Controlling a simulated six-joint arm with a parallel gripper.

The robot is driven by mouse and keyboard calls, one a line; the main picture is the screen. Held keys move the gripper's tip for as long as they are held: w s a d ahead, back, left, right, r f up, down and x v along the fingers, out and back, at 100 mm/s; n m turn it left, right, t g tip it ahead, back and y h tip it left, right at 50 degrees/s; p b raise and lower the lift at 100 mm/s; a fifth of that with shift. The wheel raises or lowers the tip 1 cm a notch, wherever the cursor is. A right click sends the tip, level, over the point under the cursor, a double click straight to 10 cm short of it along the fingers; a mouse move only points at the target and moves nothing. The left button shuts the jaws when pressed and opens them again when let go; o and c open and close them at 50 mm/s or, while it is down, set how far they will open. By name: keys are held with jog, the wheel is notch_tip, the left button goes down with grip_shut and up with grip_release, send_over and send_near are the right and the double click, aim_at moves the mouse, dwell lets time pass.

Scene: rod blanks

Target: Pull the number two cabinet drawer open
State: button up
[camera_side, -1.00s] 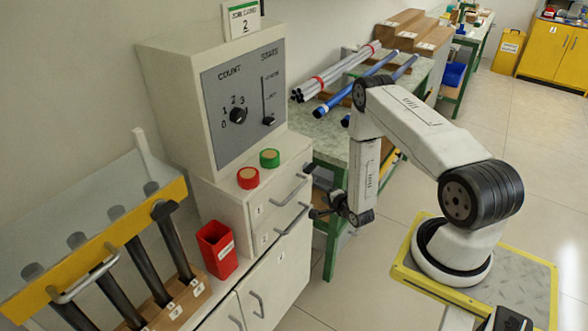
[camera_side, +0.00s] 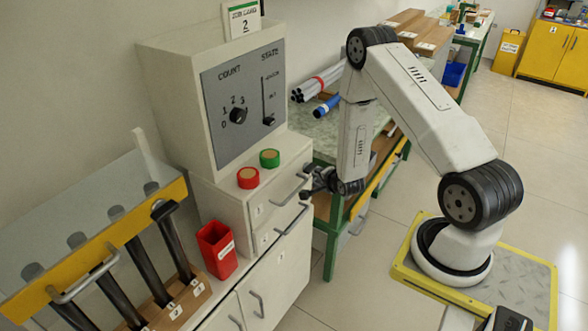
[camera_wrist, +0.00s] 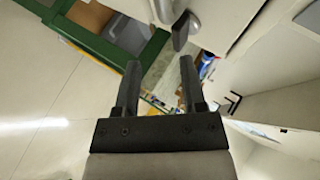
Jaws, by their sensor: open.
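The white cabinet has two small drawers, both looking shut. The number two drawer (camera_side: 272,236) is the lower one, with a small "2" label at its left and a grey bar handle (camera_side: 292,220). The number one drawer (camera_side: 270,206) is just above it, with its own bar handle (camera_side: 290,192). My gripper (camera_side: 308,181) is open and empty beside the right end of the upper handle, above the lower handle's level. In the wrist view my gripper's fingers (camera_wrist: 160,66) are apart, with a grey handle end (camera_wrist: 183,30) just beyond the right fingertip; I cannot tell which handle it is.
Red (camera_side: 248,178) and green (camera_side: 269,158) round pieces sit on the cabinet top under the control box (camera_side: 190,100). A red bin (camera_side: 217,252) stands at left, by a yellow-barred rack (camera_side: 95,250). A green-framed bench (camera_side: 330,235) stands close behind my gripper. Open floor lies right.

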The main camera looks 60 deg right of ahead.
jog(key=s+a+r+n+g+y, duration=0.2)
jog(key=a+r+n+g+y, duration=0.2)
jog(key=a+r+n, duration=1)
jog(key=shift+s+a+y, duration=0.15)
jog(key=shift+a+y, duration=0.55)
jog(key=shift+a, duration=1.1)
jog(key=shift+r, duration=0.1)
jog(key=shift+r, duration=0.15)
